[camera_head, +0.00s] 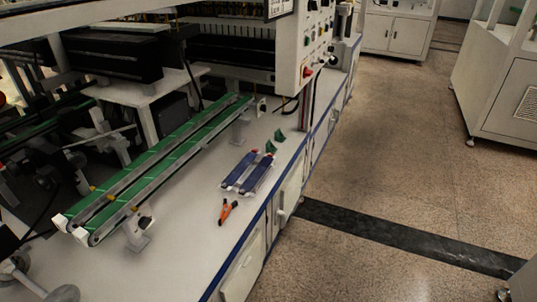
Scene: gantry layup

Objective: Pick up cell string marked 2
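Two dark blue strips lie side by side on the white bench top, to the right of the green conveyor. They look like cell strings: a left one (239,170) and a right one (259,175). They sit on a pale holder with small red parts at the far end. Any number marks are too small to read, so I cannot tell which is marked 2. Neither of my grippers can be made out in the head view. Nothing is seen holding the strips.
Orange pliers (227,211) lie in front of the strips. Small green pieces (279,135) stand behind them. The green conveyor (150,167) runs along the left. A control panel (309,50) rises at the back. Speckled floor (400,180) is open to the right.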

